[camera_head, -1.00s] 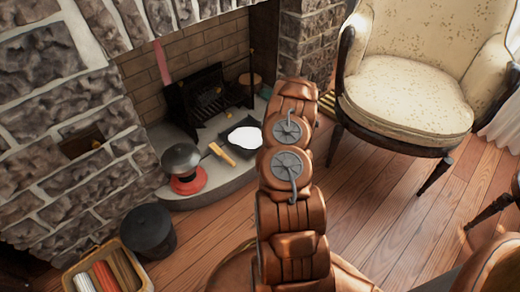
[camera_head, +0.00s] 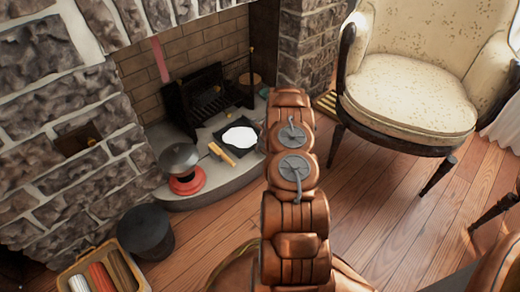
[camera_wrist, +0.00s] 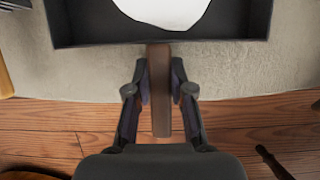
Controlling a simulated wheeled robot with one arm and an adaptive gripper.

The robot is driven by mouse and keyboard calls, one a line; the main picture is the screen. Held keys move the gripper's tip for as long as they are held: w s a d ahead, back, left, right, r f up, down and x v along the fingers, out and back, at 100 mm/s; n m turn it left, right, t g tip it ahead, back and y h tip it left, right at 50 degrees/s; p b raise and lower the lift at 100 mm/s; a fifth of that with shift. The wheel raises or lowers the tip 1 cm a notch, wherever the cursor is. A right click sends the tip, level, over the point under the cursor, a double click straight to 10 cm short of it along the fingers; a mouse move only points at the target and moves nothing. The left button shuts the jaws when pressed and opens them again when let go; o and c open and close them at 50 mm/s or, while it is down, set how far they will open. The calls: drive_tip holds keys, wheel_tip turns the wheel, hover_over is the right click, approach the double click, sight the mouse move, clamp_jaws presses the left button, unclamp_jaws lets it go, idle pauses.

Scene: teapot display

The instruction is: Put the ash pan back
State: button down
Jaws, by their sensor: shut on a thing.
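The ash pan (camera_head: 218,133) is a dark, shallow square tray with white ash in it. In the head view it is over the pale hearth, in front of the black grate (camera_head: 208,98). In the wrist view its near wall (camera_wrist: 100,34) spans the top, with the far part cut off. Its brown handle (camera_wrist: 161,115) points back toward me. My gripper (camera_wrist: 160,90) is shut on this handle, one finger on each side. In the head view my arm hides the gripper and handle. I cannot tell whether the pan touches the hearth.
A wooden-handled brush (camera_head: 222,154) lies beside the pan on the left. A red-based pot-like object (camera_head: 186,180) stands on the hearth (camera_head: 215,185) farther left. A black bucket (camera_head: 147,232) and log box (camera_head: 70,273) stand on the floor. A cream armchair (camera_head: 410,95) is at right.

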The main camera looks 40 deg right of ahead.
drive_tip(key=c, duration=1)
unclamp_jaws()
